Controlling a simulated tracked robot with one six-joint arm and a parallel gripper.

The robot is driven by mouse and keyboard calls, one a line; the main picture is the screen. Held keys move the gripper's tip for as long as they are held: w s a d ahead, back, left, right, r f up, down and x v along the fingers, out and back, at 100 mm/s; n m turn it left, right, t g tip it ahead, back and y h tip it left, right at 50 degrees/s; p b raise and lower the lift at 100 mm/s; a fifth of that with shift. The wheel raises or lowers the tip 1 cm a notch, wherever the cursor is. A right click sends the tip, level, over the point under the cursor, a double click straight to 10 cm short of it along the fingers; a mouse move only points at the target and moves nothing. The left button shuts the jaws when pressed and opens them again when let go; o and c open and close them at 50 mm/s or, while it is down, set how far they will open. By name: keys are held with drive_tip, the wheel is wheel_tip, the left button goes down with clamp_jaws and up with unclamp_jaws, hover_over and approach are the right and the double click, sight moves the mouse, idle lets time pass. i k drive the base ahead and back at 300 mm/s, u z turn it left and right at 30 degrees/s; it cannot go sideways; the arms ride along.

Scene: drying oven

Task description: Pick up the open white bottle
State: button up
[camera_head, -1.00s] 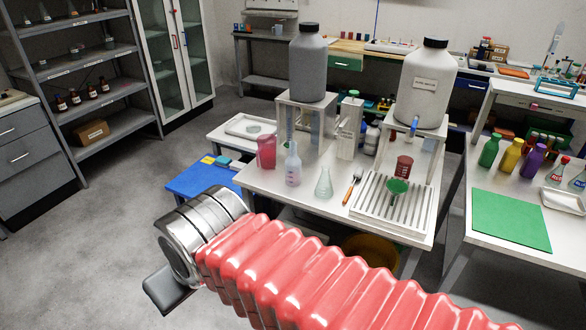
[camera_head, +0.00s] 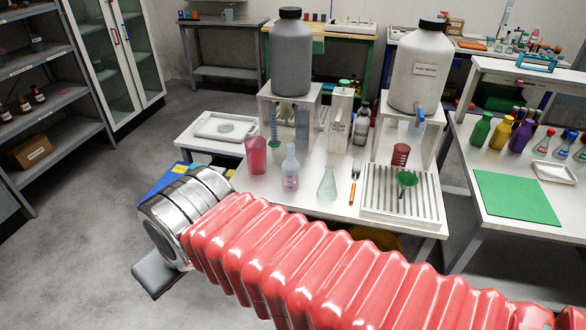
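A small whitish bottle (camera_head: 290,170) with a narrow neck and no visible cap stands upright on the white bench (camera_head: 325,203). It is between a pink beaker (camera_head: 256,155) and a clear conical flask (camera_head: 327,184), and I take it for the open white bottle. Of my gripper, one grey finger-like part (camera_head: 156,273) shows at the lower left, below my silver wrist. It is well to the left of the bottle and apart from it, over the floor side of the bench. Its other finger is hidden, so its opening does not show.
A large grey bottle (camera_head: 290,60) and a large white bottle (camera_head: 421,70), both black-capped, stand on raised stands. A green funnel (camera_head: 405,179) sits over a slatted rack (camera_head: 375,205). A side bench with a green mat (camera_head: 515,197) is at right. Open floor lies at left.

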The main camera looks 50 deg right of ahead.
sight(291, 167)
drive_tip(key=z, duration=0.6)
drive_tip(key=i, duration=1.15)
drive_tip(key=z, duration=0.55)
